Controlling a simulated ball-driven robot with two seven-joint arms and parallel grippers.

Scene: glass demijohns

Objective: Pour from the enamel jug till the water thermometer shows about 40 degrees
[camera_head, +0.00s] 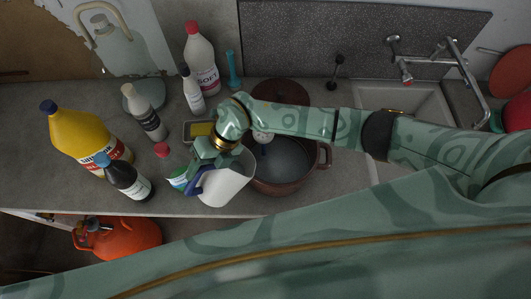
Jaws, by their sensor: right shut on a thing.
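The white enamel jug (229,182) with a blue handle is tilted at the left side of a brown pot. My right gripper (205,160) is shut on the jug at its handle side; its fingers are partly hidden. The brown pot (283,181) holds greyish liquid. A white round dial (262,137) with a blue part below it shows at the pot's left side, partly under my arm; it looks like the water thermometer. Its reading is too small to make out. No stream from the jug is clearly visible. My left gripper is not in view.
Left on the counter stand a yellow jug (88,135), a dark bottle (128,180), a white-and-black bottle (146,114) and a SOFT bottle (201,62). A sink with a tap (452,55) is at the right. An orange container (120,240) sits below the counter.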

